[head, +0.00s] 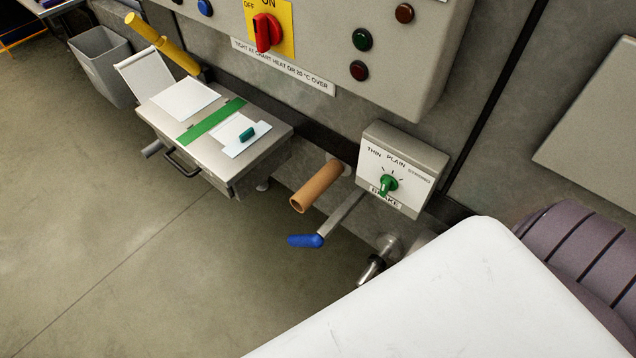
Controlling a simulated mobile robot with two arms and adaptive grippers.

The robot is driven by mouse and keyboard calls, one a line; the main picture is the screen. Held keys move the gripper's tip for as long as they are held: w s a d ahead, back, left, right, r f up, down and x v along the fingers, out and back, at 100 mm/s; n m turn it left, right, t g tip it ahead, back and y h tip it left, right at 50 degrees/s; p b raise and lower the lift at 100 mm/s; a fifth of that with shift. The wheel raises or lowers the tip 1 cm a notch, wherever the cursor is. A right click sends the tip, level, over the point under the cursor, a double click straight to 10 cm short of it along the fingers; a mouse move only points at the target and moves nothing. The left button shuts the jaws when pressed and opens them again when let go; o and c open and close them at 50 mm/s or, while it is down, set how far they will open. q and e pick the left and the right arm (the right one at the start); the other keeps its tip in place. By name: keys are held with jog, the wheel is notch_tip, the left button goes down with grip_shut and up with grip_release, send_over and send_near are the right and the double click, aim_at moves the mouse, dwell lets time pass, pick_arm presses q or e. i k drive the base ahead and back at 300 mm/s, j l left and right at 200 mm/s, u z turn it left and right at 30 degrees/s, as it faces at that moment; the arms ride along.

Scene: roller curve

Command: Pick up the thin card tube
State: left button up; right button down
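A brown tube (318,186), which looks like the thin card tube, sticks out from the grey wall near the middle of the head view. It slants down to the left, with its open near end toward me. Its far end meets a pale round fitting at the wall; I cannot tell how it is held. Neither of my grippers is in view.
A lever with a blue grip (306,241) sits just below and right of the tube, under a grey dial box (402,168). A metal bench (246,167) with papers stands to the left. A bin (101,65) is far left. A ribbed purple roller (580,245) is at right. Floor at lower left is clear.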

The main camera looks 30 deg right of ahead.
aim_at(316, 186)
jog(key=z, duration=0.75)
jog(key=i+j+z, duration=0.1)
jog(key=j+z, duration=1.3)
jog(key=k+l, duration=0.05)
jog(key=l, duration=0.05)
